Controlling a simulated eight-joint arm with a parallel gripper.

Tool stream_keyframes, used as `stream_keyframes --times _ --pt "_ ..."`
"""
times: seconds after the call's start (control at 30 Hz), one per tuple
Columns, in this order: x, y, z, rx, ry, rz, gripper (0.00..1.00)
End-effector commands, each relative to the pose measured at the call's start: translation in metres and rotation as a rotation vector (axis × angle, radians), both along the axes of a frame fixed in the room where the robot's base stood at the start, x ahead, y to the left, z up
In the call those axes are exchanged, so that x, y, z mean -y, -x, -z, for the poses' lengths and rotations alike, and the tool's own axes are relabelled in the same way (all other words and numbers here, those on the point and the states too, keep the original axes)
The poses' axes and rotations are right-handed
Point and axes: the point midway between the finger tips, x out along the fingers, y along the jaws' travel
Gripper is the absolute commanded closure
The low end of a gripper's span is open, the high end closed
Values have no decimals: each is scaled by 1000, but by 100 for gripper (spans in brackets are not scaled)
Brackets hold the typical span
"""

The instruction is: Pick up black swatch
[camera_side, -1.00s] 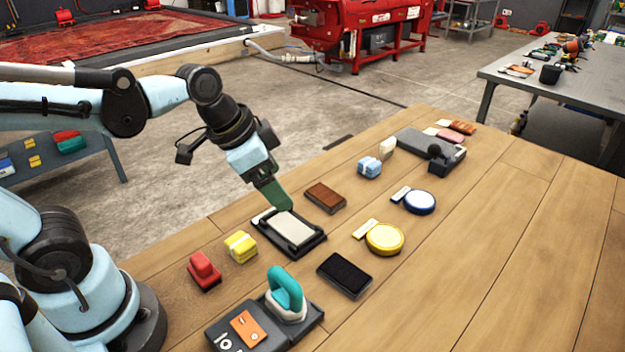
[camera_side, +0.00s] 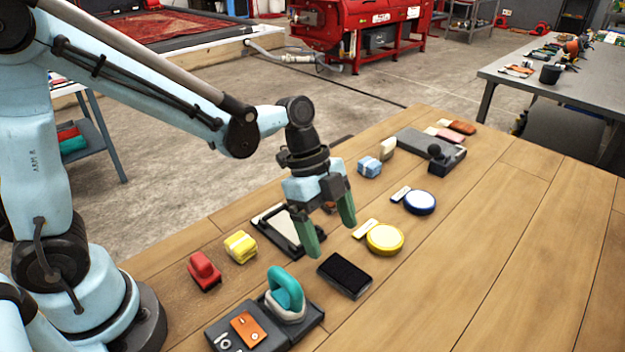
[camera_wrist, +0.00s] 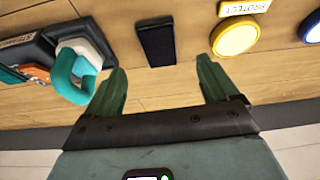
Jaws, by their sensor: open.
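The black swatch (camera_side: 344,275) lies flat on the wooden table, between the teal-handled tool and the yellow round tin. It also shows in the wrist view (camera_wrist: 156,45), beyond and between my fingers. My gripper (camera_side: 331,240) is open and empty, its green fingers pointing down above the table, just behind the swatch in the side view. In the wrist view my gripper (camera_wrist: 160,85) has its fingers spread wider than the swatch. No finger appears to touch it.
A teal-handled tool (camera_side: 286,291) on a dark base stands left of the swatch. A yellow tin (camera_side: 385,239) lies to its right. A dark tray with a pale pad (camera_side: 270,217) sits behind my gripper. The table's right front (camera_side: 480,290) is clear.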

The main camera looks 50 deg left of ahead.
Motion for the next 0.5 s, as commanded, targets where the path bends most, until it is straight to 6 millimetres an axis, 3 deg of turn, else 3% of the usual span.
stream_keyframes --times 0.5 --pt "19 0 42 1 -1 0 13"
